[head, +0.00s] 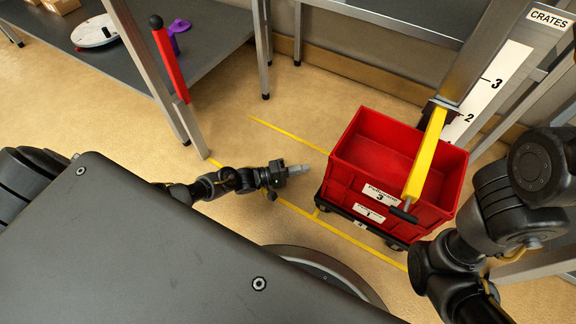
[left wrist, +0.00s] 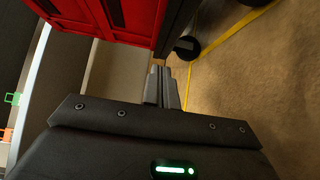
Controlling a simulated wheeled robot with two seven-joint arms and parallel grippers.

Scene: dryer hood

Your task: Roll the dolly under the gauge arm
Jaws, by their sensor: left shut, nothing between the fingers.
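The dolly (head: 357,223) is a low black base on casters carrying stacked red crates (head: 372,190) with white labels reading 3 and 1. The yellow gauge arm (head: 427,153) sticks out from the post with the number scale and crosses over the right part of the top crate in the head view; whether it touches the rim I cannot tell. My left gripper (head: 303,169) is shut and empty, just left of the crates. In the left wrist view its fingers (left wrist: 167,88) point toward the red crate side (left wrist: 115,12) and a black caster (left wrist: 187,47). My right gripper is out of view.
Yellow floor lines (head: 290,134) run beside and under the dolly. A grey table (head: 115,60) holds a white disc (head: 94,31) and a purple item (head: 179,37). Floor between table and dolly is clear.

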